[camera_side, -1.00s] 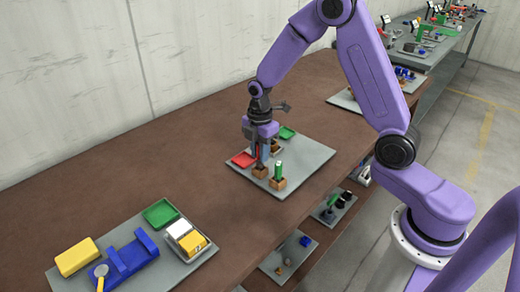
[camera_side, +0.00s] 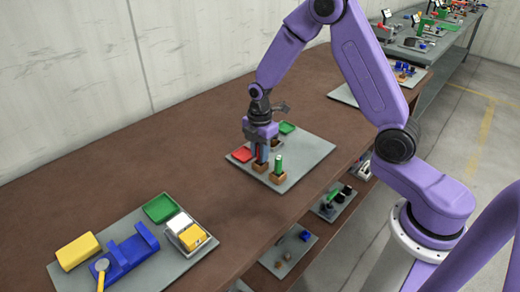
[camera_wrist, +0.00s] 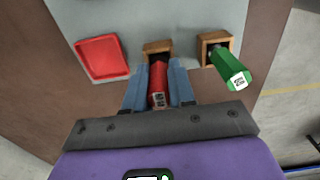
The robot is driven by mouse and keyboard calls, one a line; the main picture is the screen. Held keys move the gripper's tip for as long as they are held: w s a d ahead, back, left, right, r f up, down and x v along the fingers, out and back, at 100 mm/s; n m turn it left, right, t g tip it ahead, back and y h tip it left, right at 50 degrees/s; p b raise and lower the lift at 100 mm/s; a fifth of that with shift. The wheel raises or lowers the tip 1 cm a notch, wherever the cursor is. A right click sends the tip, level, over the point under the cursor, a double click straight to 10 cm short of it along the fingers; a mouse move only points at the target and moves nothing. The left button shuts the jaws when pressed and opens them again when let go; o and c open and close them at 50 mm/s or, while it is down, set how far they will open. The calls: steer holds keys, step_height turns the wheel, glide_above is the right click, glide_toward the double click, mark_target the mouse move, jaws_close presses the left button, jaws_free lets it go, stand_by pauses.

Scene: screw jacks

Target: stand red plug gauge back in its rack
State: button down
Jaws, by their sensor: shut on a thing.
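The red plug gauge (camera_wrist: 158,82) is between the blue fingers of my gripper (camera_wrist: 158,92), which is shut on it. It points down toward a small wooden rack block (camera_wrist: 158,47), and its lower end is at the block's opening. I cannot tell how deep it sits. In the side view my gripper (camera_side: 262,157) is directly over that wooden block (camera_side: 260,167), with a sliver of red between the fingers. A green plug gauge (camera_wrist: 229,68) stands in a second wooden block (camera_wrist: 207,50) to the right.
A red tray (camera_wrist: 102,58) lies left of the held gauge, and a green tray (camera_side: 287,128) lies behind. All are on a grey plate (camera_side: 312,150). Another plate with a blue fixture (camera_side: 130,255) and yellow block (camera_side: 78,251) is at front left. Bare brown bench lies between.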

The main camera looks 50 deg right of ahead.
steer(key=shift+f, duration=0.5)
steer(key=c, duration=0.9)
jaws_free()
steer(key=shift+o, duration=0.2)
step_height(320, 180, up, 17)
steer(key=shift+r, duration=0.2)
steer(key=s+a+m, duration=0.1)
steer(key=s+a, duration=0.2)
steer(key=s, duration=0.4)
steer(key=s+a+m, duration=0.2)
steer(key=s+a, duration=0.1)
steer(key=s, duration=0.4)
steer(key=s+d+f+m, duration=0.2)
steer(key=s, duration=1.4)
steer(key=shift+f, duration=0.3)
